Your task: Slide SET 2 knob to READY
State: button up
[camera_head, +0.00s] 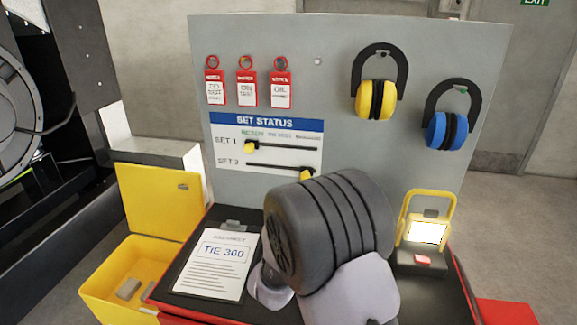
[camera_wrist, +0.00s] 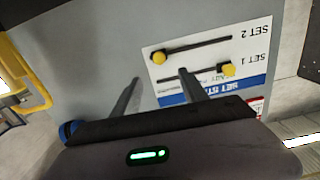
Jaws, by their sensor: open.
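The SET STATUS board (camera_head: 266,145) is on the grey panel, with a slot for SET 1 above a slot for SET 2. The yellow SET 2 knob (camera_head: 307,173) is at the right end of its slot, away from READY, partly covered by my arm. The wrist view is upside down; there the SET 2 knob (camera_wrist: 159,58) is at the slot's left end. The SET 1 knob (camera_head: 250,146) is at its slot's left end, under READY. My gripper (camera_wrist: 160,75) is open and empty. Its fingertips appear either side of the SET 2 knob, short of it; contact is not visible.
Red tags (camera_head: 246,88) hang above the board, with yellow earmuffs (camera_head: 376,98) and blue earmuffs (camera_head: 447,130) to the right. Below are a clipboard (camera_head: 217,262), a lit work lamp (camera_head: 427,232) and an open yellow box (camera_head: 120,284). My arm covers the panel's lower middle.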

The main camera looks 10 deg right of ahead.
aim_at(304, 177)
jog(key=x, duration=0.5)
jog(key=b+x, duration=0.1)
jog(key=x, duration=1.1)
jog(key=shift+d+r+b, duration=0.1)
jog(key=shift+r+b, duration=0.1)
jog(key=shift+b, duration=0.2)
jog(key=shift+c, duration=0.4)
grip_shut()
